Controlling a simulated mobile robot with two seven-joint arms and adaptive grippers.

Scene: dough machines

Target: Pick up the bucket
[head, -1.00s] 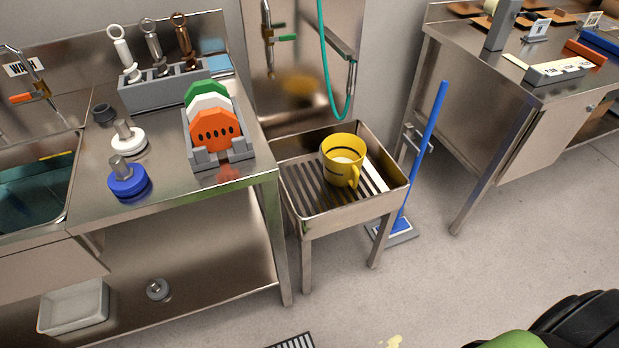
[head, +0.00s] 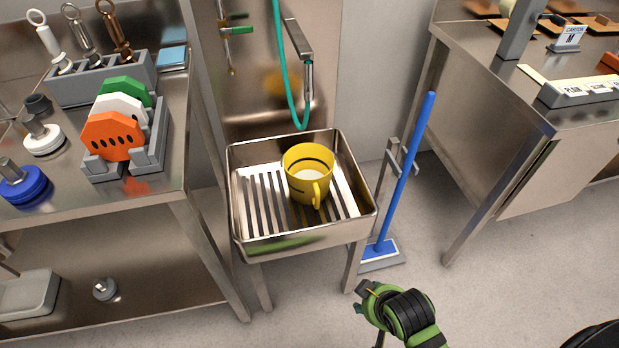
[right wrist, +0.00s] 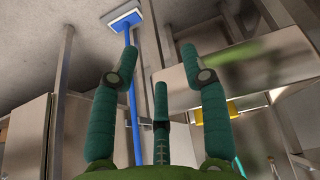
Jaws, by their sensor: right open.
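The yellow bucket (head: 308,172) stands upright in the raised metal sink (head: 300,241), on its slatted grate. Its handle faces the front. My right gripper (head: 364,298) is in front of the sink and to its right, apart from the bucket. In the right wrist view its green fingers (right wrist: 158,62) are spread with nothing between them. A patch of yellow shows at the right of that view, but I cannot tell for certain what it is. My left gripper is not in view.
A blue-handled floor squeegee or broom (head: 405,175) stands right of the sink. A steel counter (head: 150,188) with an orange, white and green disc rack (head: 150,155) is at left. A green hose (head: 287,75) hangs behind the bucket. The floor in front is clear.

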